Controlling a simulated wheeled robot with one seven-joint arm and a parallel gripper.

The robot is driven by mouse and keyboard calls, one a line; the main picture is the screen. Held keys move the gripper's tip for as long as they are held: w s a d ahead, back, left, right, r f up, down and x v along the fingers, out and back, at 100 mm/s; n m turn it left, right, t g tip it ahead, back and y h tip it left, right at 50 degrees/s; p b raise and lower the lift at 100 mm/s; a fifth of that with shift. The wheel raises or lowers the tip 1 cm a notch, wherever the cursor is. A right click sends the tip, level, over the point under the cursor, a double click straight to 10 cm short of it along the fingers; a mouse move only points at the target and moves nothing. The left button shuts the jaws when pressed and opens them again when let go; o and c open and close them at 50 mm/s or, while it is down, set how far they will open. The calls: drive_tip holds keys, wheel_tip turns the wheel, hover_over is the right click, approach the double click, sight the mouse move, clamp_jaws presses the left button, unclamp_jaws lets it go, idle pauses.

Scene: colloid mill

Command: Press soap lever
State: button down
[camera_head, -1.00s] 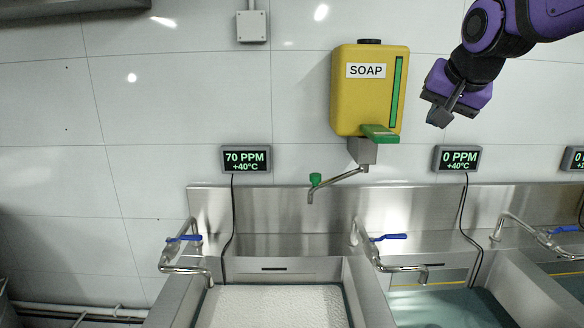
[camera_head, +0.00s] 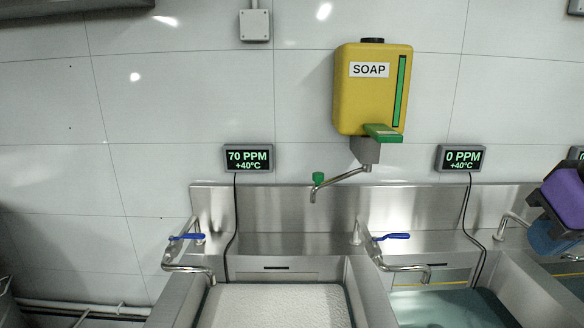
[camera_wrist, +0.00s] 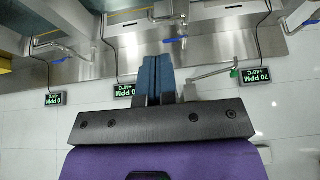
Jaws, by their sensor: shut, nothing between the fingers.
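The yellow soap dispenser (camera_head: 370,95) hangs on the tiled wall, with a "SOAP" label and a green vertical strip. A green lever (camera_head: 383,132) sticks out at its bottom front. Below it, a grey block holds a thin metal spout (camera_head: 342,180) with a green knob (camera_head: 318,179). The spout and its knob also show in the wrist view (camera_wrist: 235,72). My gripper (camera_head: 553,238) is at the right edge, well right of and below the lever. In the wrist view the blue fingers of my gripper (camera_wrist: 157,78) are together and empty.
A sink (camera_head: 275,305) with white foam stands below left. Another sink (camera_head: 445,308) holds clear bluish water. Displays read 70 PPM (camera_head: 248,158) and 0 PPM (camera_head: 461,158). The wall around the dispenser is free.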

drive_tip(key=shift+w+r, duration=0.1)
wheel_tip(320, 180, up, 19)
drive_tip(key=g, duration=0.2)
hover_over(389, 133)
drive_tip(key=s, duration=0.3)
drive_tip(key=shift+s, duration=0.15)
drive_tip(key=x, duration=1.3)
drive_tip(key=shift+s, duration=0.4)
drive_tip(key=shift+f, duration=0.5)
drive_tip(key=shift+f, duration=0.1)
